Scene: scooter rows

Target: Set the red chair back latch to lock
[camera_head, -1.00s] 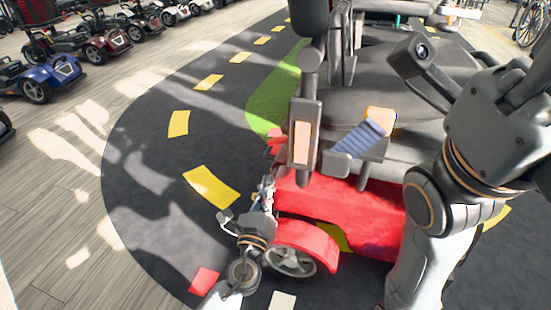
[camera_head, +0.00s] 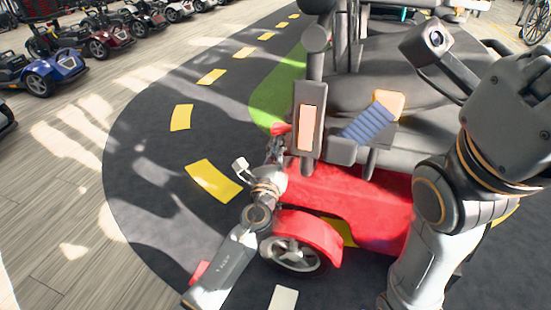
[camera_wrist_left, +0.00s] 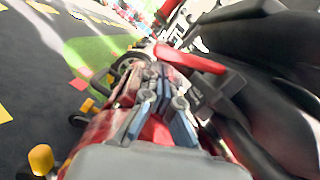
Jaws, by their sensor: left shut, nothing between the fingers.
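The red latch lever (camera_head: 281,128) shows beside the seat of a red mobility scooter (camera_head: 350,205). In the left wrist view the red lever (camera_wrist_left: 190,58) is large, running from upper left to right toward a dark bracket on the seat side. My left gripper (camera_head: 274,148) is shut and empty, just below the lever. In the left wrist view its fingertips (camera_wrist_left: 160,72) lie close under the lever; I cannot tell whether they touch it. My right arm comes in from the right over the scooter, and its fingers are not in view.
The armrest (camera_head: 310,125) stands close to the right of my left gripper. Dark floor with yellow dashes (camera_head: 214,181) is clear to the left. Other scooters (camera_head: 52,70) are parked far left.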

